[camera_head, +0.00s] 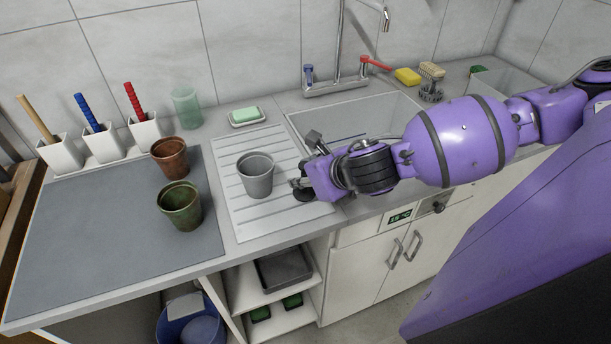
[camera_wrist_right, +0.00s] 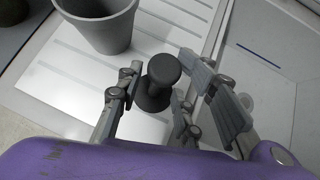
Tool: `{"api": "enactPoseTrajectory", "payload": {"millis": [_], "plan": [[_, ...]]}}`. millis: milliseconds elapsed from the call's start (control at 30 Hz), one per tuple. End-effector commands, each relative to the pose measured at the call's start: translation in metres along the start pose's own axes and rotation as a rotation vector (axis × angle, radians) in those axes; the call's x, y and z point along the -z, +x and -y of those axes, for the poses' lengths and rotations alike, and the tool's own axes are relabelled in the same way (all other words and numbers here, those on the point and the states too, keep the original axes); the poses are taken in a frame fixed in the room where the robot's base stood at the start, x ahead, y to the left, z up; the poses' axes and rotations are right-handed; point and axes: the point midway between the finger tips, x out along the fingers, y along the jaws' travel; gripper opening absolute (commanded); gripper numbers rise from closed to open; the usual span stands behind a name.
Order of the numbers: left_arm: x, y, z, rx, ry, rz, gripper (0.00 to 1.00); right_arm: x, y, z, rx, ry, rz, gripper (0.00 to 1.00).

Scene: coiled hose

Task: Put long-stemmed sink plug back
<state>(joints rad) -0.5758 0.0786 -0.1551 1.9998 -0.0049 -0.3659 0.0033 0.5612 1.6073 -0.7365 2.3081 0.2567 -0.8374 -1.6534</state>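The sink plug (camera_wrist_right: 161,80) is dark, with a round knob on a stem. In the right wrist view it stands between the fingers of my right gripper (camera_wrist_right: 165,95). Those fingers are apart, one on each side of it, with a gap showing at the knob; contact lower down I cannot tell. In the head view my right gripper (camera_head: 308,172) is low over the right side of the ribbed drainboard (camera_head: 240,222), and a dark bit of the plug (camera_head: 304,193) shows under it. The sink basin (camera_head: 393,106) is behind my arm, its drain hidden. My left gripper is out of view.
A grey pot (camera_head: 256,175) stands on the drainboard close left of my gripper; it also shows in the wrist view (camera_wrist_right: 100,25). Brown (camera_head: 170,158) and green (camera_head: 180,206) pots stand further left. The tap (camera_head: 338,55) rises behind the basin. The grey mat (camera_head: 95,235) is mostly clear.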

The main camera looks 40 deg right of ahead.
Motion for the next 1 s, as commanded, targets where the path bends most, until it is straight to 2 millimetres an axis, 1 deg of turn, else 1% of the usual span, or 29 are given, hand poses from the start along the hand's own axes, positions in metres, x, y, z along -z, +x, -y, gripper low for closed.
{"api": "enactPoseTrajectory", "payload": {"millis": [133,267,367,467,600,733,767,800,900,1000], "plan": [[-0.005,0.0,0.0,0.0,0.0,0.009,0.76,0.0,0.0,0.0,0.0,0.0,0.0,0.34],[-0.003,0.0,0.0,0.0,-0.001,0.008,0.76,-0.003,-0.005,0.0,0.0,-0.001,0.001,0.34],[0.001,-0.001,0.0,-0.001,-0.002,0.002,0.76,-0.003,-0.018,0.001,0.002,-0.003,0.002,0.34],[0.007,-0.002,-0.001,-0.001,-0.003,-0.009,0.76,-0.003,-0.038,0.001,0.001,-0.005,0.001,0.34],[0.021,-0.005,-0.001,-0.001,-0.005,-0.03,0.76,-0.005,-0.072,0.001,0.003,-0.007,0.003,0.34],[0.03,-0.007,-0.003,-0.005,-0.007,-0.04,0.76,-0.005,-0.1,0.001,0.002,-0.005,0.003,0.34],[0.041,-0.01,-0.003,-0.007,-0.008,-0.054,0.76,-0.007,-0.105,0.0,0.001,0.002,0.006,0.34],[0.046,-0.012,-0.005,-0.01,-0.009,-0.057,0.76,-0.009,-0.11,0.0,-0.001,0.003,0.009,0.34],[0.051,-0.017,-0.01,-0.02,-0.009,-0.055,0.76,-0.008,-0.119,0.0,0.0,0.001,0.01,0.34],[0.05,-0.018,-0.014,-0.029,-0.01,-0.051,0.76,-0.006,-0.123,0.0,-0.001,0.001,0.007,0.34]]}}
